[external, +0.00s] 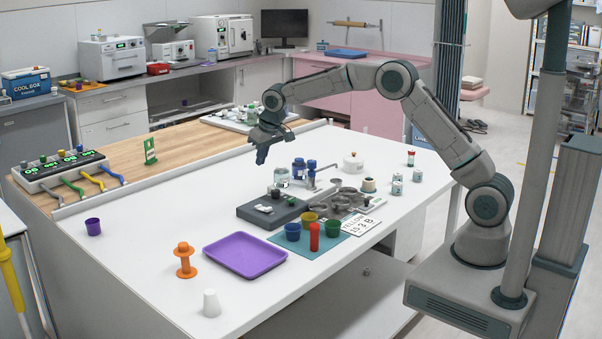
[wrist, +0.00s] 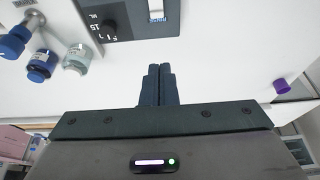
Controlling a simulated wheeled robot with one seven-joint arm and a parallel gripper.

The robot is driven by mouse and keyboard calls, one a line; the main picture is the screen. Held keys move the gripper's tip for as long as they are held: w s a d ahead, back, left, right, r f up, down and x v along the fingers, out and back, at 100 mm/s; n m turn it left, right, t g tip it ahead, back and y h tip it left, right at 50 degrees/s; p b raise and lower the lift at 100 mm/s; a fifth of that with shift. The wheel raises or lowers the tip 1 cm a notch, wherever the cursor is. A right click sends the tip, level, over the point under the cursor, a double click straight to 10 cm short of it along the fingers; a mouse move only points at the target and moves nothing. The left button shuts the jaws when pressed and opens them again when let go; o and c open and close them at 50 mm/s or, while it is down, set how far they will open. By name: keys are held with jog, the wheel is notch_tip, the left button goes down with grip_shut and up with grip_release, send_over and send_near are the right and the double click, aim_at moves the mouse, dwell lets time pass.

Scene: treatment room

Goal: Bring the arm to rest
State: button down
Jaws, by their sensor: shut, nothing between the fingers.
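My gripper (external: 261,158) hangs above the far middle of the white table (external: 165,245), fingers pointing down. In the wrist view its two dark fingers (wrist: 159,85) are pressed together with nothing between them. My arm arches over the table from its base at the right. The gripper looks clear of the table top and touches nothing that I can see.
Below and right of the gripper are a glass jar (external: 281,177), blue-capped bottles (external: 299,168) and a dark grey scale (external: 257,213). A purple tray (external: 245,256), an orange spool (external: 185,262) and a purple cup (external: 93,227) stand nearer the left. Free table lies between them.

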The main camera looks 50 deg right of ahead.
jog(key=s+d+r, duration=0.5)
jog(key=s, duration=0.5)
jog(key=s+d+r, duration=0.4)
jog(key=s+r, duration=0.1)
jog(key=s, duration=0.5)
jog(key=s+d+f, duration=0.2)
jog(key=s, duration=1)
jog(key=s+d+f, duration=0.2)
jog(key=s+d, duration=0.1)
jog(key=s, duration=0.9)
jog(key=shift+d+g, duration=0.15)
jog(key=shift+g, duration=0.25)
jog(key=shift+f, duration=0.1)
